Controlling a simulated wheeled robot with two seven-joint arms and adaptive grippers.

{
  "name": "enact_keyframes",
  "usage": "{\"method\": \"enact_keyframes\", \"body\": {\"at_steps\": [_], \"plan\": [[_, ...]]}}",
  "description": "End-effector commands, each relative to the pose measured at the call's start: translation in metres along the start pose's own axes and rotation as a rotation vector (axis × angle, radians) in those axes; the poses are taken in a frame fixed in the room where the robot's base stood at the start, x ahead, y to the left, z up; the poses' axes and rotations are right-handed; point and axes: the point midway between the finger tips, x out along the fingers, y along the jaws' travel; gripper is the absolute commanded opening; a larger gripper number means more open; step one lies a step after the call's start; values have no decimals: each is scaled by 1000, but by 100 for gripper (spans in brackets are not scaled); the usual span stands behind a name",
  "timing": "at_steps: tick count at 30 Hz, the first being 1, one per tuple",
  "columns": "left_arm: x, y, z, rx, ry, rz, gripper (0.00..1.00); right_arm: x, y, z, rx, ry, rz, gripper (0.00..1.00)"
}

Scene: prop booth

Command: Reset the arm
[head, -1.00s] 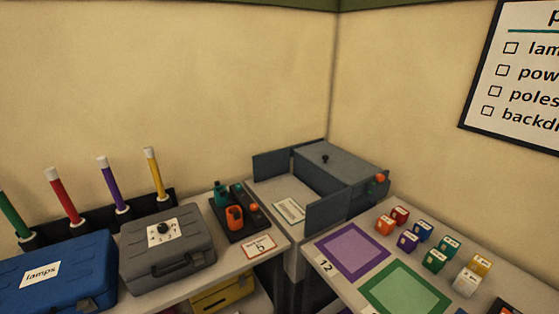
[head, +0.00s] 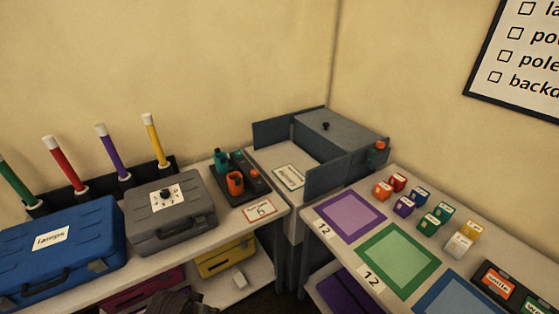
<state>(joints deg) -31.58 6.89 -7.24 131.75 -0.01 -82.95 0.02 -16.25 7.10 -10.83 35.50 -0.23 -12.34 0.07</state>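A dark, jointed shape at the bottom edge, in front of the lower shelf, looks like part of my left gripper (head: 183,304). It is cut off by the frame, so its fingers and whatever it may hold cannot be made out. It is apart from the things on the tabletops, below and in front of the left table. My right gripper and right arm are outside the view.
The left table holds a blue lamps case (head: 62,252), a grey case (head: 171,214), several coloured poles and a dark tray (head: 229,185). A grey box (head: 335,145) stands in the corner. The right table has coloured mats (head: 351,215) and several small blocks. Yellow (head: 226,258) and purple cases sit below.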

Motion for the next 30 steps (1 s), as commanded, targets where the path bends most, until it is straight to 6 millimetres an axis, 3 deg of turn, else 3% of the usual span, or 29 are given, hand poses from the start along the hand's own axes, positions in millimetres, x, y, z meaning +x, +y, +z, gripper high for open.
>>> {"method": "enact_keyframes", "body": {"at_steps": [16, 30], "plan": [[133, 0, 39, 12, -44, -2, 51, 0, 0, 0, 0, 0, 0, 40], [232, -2, 102, 22, -82, -5, 51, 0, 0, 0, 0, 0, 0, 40]]}}
